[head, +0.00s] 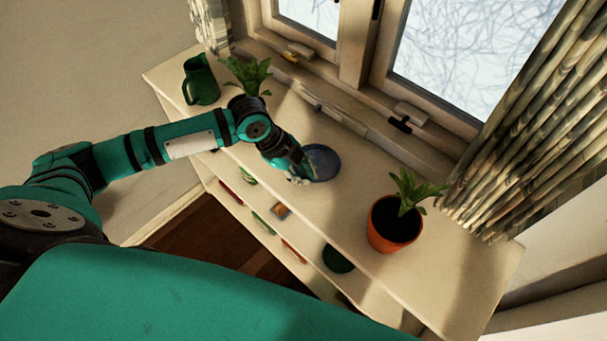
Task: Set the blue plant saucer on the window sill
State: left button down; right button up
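The blue plant saucer (325,161) is a round, dark blue dish at the middle of the pale window sill (460,275), between two potted plants. It looks flat on or very close to the sill. My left gripper (300,176) is at the saucer's left edge, pointing down, and overlaps its rim in the picture. The fingers are small and partly hidden by the wrist, so I cannot tell whether they grip the rim. My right gripper is not in view.
An orange pot with a plant (393,226) stands right of the saucer. Another plant (248,76) and a green jug (200,82) stand at the left, near my arm. The window (355,45) and a patterned curtain (540,120) are behind. Shelves with small items lie below.

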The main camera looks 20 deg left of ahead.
pick_arm(q)
jog(key=shift+f, duration=0.9)
jog(key=c, duration=1.5)
grip_release()
jog(key=b+v, duration=0.1)
jog(key=v, duration=1.1)
jog(key=shift+s, duration=0.1)
